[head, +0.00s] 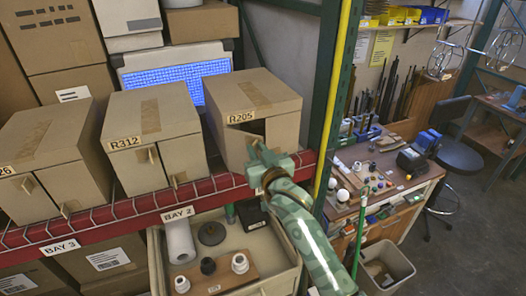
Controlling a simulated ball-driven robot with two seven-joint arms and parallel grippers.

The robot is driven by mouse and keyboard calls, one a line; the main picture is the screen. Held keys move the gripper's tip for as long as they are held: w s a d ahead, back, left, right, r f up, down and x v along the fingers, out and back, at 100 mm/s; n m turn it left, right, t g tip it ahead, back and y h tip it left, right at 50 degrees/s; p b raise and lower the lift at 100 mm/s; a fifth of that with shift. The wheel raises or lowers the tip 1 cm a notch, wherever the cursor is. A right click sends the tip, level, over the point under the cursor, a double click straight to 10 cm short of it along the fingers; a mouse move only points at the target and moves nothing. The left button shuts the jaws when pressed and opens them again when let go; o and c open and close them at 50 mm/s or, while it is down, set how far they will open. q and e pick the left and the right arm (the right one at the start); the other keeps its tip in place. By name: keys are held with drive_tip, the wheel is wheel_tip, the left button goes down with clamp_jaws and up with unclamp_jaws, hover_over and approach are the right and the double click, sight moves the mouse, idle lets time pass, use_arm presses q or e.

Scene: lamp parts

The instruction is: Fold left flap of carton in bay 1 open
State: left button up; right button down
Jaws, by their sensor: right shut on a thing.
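The carton marked R205 (285,98) stands on the red shelf at the right end, right of the carton over the BAY 2 label. No bay 1 label is visible; my arm covers that part of the shelf edge. A dark gap shows at the upper front of this carton, below its label, so its front is partly open. My right gripper (268,166) is at the lower front of the carton, shut on what appears to be its front flap. The fingertips and most of the flap are hidden by the gripper. My left gripper is not in view.
The R312 carton (178,112) and another carton (52,146) stand to the left, with small tabs in front. A green post and yellow pole (337,95) rise close on the right. Below, a bin (287,283) holds lamp parts. A cluttered workbench stands farther right.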

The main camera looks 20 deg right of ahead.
drive_tip(key=c, duration=1.6)
unclamp_jaws()
drive_tip(key=shift+a+r, duration=0.25)
drive_tip(key=shift+a, duration=0.4)
drive_tip(key=shift+w, duration=0.15)
